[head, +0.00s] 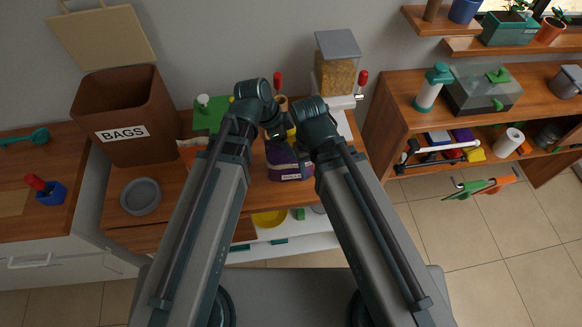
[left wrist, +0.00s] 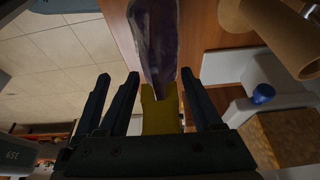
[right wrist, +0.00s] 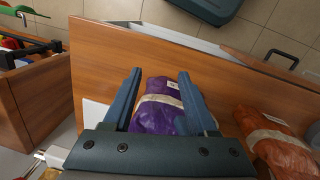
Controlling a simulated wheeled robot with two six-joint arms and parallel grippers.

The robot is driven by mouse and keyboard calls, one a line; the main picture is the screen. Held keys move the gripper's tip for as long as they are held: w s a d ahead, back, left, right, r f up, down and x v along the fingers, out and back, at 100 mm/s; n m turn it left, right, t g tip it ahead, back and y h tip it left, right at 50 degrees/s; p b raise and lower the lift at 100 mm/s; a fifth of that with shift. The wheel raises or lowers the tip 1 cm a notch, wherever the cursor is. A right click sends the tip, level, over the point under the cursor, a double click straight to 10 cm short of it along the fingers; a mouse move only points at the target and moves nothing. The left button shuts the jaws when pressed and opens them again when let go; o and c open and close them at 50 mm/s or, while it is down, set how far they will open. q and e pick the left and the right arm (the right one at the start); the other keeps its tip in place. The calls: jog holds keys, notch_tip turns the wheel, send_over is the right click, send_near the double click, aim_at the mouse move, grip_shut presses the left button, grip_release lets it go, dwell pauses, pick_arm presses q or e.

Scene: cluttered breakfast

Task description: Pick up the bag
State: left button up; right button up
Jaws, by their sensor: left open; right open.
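A purple bag (head: 288,166) with a pale band lies on the wooden counter, partly hidden by my arms in the head view. In the right wrist view the purple bag (right wrist: 160,103) shows between the fingers of my right gripper (right wrist: 160,75), which is open. In the left wrist view the dark purple bag (left wrist: 156,38) lies ahead of my left gripper (left wrist: 156,88), which is open. A yellow piece (left wrist: 160,112) shows between its fingers; I cannot tell whether it belongs to the bag. An orange bag (right wrist: 278,140) lies to the right in the right wrist view.
A brown bin labelled BAGS (head: 125,115) stands left, near a grey plate (head: 141,196). A clear grain dispenser (head: 336,70) stands behind my arms. A wooden shelf unit (head: 400,100) is at right. A green-and-orange tool (head: 482,186) sticks out beside it.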

pick_arm(q)
jog(key=c, duration=1)
grip_shut()
jog(key=shift+s+f, duration=0.1)
jog(key=shift+s, duration=0.1)
